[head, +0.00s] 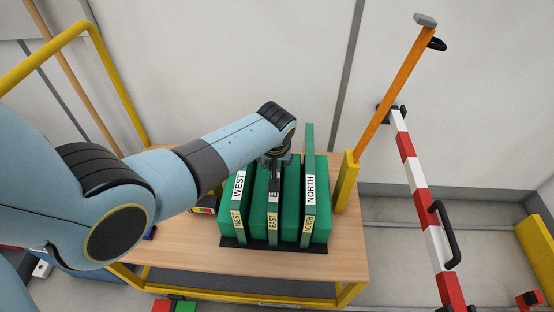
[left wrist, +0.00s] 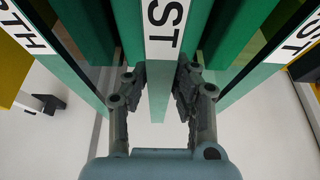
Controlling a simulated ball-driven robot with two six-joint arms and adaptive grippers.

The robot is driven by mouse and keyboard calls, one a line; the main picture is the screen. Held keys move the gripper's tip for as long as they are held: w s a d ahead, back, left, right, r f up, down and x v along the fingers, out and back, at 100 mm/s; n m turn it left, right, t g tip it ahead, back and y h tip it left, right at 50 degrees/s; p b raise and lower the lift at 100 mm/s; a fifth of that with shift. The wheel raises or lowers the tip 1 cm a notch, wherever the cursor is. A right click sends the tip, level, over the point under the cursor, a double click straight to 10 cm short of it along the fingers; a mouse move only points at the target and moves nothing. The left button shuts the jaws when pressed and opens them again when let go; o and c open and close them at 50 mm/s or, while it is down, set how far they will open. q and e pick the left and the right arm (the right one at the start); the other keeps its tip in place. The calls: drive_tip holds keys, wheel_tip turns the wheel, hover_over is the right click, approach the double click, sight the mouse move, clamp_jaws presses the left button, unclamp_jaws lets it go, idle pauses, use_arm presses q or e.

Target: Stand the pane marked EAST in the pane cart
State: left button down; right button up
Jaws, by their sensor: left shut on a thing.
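The EAST pane (head: 273,236) is a thin upright pane with a green edge and a white top label. It stands in the middle slot of a green rack (head: 318,228), with the yellow EAST slot label in front. The WEST pane (head: 238,190) stands to its left and the NORTH pane (head: 309,185) to its right. My left gripper (head: 275,178) reaches down over the EAST pane and is shut on it. In the left wrist view the fingers (left wrist: 159,88) lie on either side of this pane (left wrist: 158,97). My right gripper is out of view. I cannot tell which thing is the pane cart.
The rack stands on a wooden top (head: 345,262) with a yellow frame (head: 345,294). Neighbouring panes stand close on both sides of my fingers. An orange post (head: 395,88) and a red-and-white barrier (head: 414,172) are at the right. The wall behind is plain.

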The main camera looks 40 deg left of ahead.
use_arm(q)
drive_tip(key=shift+w, duration=0.15)
drive_tip(key=c, duration=1.1)
unclamp_jaws()
drive_tip(key=shift+o, duration=0.4)
drive_tip(key=shift+s+f, duration=0.2)
drive_tip(key=shift+s, duration=0.05)
drive_tip(key=v, duration=1.2)
